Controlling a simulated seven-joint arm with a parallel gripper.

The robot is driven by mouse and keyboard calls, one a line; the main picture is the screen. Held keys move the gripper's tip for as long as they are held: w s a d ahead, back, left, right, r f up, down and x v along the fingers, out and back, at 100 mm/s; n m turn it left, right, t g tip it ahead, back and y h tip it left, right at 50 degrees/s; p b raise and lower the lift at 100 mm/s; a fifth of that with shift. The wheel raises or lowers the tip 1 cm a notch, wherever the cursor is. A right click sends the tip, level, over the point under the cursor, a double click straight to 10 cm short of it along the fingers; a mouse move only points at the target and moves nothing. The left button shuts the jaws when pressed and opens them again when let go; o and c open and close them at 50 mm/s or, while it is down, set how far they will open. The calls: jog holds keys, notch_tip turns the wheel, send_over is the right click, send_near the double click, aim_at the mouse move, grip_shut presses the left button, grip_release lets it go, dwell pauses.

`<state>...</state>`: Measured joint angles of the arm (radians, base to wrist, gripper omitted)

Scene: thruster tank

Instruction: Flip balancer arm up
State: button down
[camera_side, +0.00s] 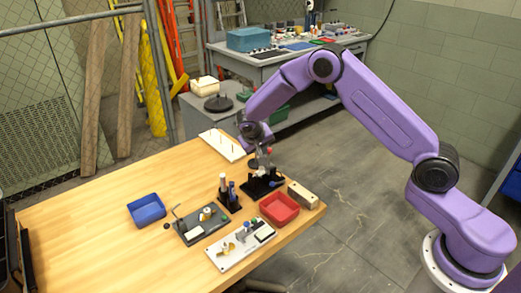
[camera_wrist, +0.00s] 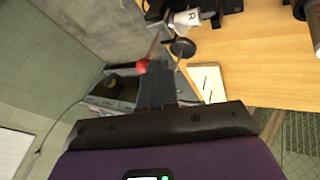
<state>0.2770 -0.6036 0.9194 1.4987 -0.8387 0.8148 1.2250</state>
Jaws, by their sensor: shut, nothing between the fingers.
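The balancer stands on a black base (camera_side: 262,184) near the far right part of the wooden table. In the wrist view its base (camera_wrist: 215,7) is at the top edge, with a white part marked R (camera_wrist: 187,17) beside it. A thin rod with a red ball (camera_wrist: 142,66) and a dark disc (camera_wrist: 183,47) show near the fingers; I take these as the balancer arm. My gripper (camera_wrist: 155,72) is shut and empty, its fingertips close to the red ball and rod. I cannot tell whether they touch. In the side view my gripper (camera_side: 262,150) is just above the balancer, its fingertips small and partly hidden.
A white peg board (camera_side: 222,145) lies behind left.

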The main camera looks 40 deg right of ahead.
jog(key=shift+d, duration=0.1)
jog(key=shift+d+r+y, duration=0.1)
jog(key=shift+d+y, duration=0.1)
jog(key=shift+y, duration=0.1)
jog(key=shift+d, duration=0.2)
jog(key=shift+d+r+y, duration=0.2)
jog(key=shift+d+y, duration=0.5)
jog(key=shift+y, duration=0.2)
jog(key=shift+d+m+y, duration=0.4)
jog(key=shift+d+y, duration=0.65)
jog(key=shift+y, duration=0.05)
jog(key=d+f+m+y, duration=0.1)
jog(key=d+f+y, duration=0.6)
jog(key=d+y, duration=0.2)
jog(key=shift+f+y, duration=0.15)
jog(key=shift+y, duration=0.55)
jog(key=shift+f, duration=0.15)
